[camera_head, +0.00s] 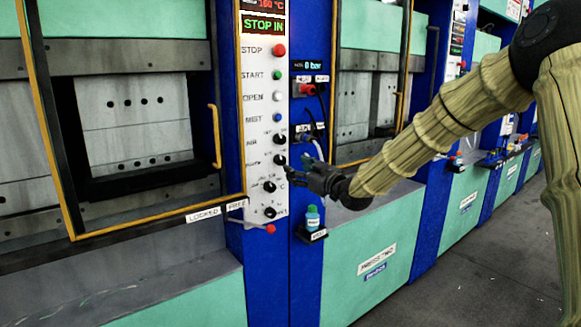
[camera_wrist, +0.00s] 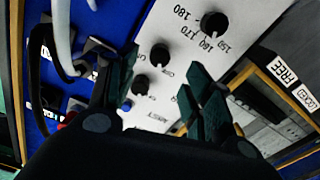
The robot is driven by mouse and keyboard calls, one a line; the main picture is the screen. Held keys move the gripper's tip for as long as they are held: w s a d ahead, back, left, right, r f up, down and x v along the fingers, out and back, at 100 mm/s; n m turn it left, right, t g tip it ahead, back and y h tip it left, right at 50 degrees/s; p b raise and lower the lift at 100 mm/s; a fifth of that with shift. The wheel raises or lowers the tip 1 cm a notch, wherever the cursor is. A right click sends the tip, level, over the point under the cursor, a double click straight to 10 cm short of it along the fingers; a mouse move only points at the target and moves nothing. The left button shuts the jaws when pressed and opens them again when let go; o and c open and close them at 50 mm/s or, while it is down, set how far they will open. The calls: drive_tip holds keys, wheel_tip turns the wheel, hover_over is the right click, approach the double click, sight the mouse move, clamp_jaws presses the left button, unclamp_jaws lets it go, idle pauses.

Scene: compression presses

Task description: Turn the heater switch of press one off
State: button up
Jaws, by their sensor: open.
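The white control panel (camera_head: 262,100) of the near press carries several black knobs below its coloured buttons. The second knob down (camera_head: 279,160) seems to be the heater switch; its label is too small to read surely. In the wrist view this knob (camera_wrist: 160,54) shows between the fingers, with "OFF" lettering beside it. Its exact pointer setting is unclear. My gripper (camera_head: 289,169) is open at the panel's right edge, in front of the knobs. In the wrist view its fingertips (camera_wrist: 162,72) lie either side of the knob; contact cannot be told.
Another knob (camera_wrist: 140,84) and the temperature dial (camera_wrist: 214,23) sit close by. A red-tipped lever (camera_head: 268,228), a small bottle (camera_head: 312,218) and a gauge panel with hoses (camera_head: 308,88) are near. The yellow-framed door (camera_head: 217,135) stands left. Press two's front (camera_head: 370,250) is right.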

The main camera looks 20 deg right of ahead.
drive_tip(key=shift+v, duration=1.8)
drive_tip(key=shift+f, duration=0.1)
drive_tip(key=s+a+f+m+g+h, duration=0.1)
drive_tip(key=s+a+f+g, duration=0.15)
drive_tip(key=f, duration=0.75)
drive_tip(key=s+a+f+m+g+h, duration=0.1)
drive_tip(key=s+f+m, duration=0.15)
drive_tip(key=f, duration=0.85)
drive_tip(key=s+a+f+m+g+h+p, duration=0.1)
drive_tip(key=s+f+g, duration=0.1)
drive_tip(key=s+f, duration=0.65)
drive_tip(key=s+a+f+g+p, duration=0.1)
drive_tip(key=s+a+f+g, duration=0.3)
drive_tip(key=f, duration=0.7)
drive_tip(key=s+d+f+m+g+h, duration=0.1)
drive_tip(key=s+f+g, duration=0.1)
drive_tip(key=s+f, duration=0.65)
drive_tip(key=s+d+f+m+g+h, duration=0.1)
drive_tip(key=s+f, duration=0.4)
drive_tip(key=s, duration=0.7)
drive_tip(key=s+f+g, duration=0.2)
drive_tip(key=s, duration=0.8)
drive_tip(key=s+f+m+g+h, duration=0.1)
drive_tip(key=s+f+g, duration=0.1)
drive_tip(key=s, duration=0.8)
drive_tip(key=shift+d+f+p, duration=0.2)
drive_tip(key=shift+d+p, duration=0.05)
drive_tip(key=shift+p, duration=0.2)
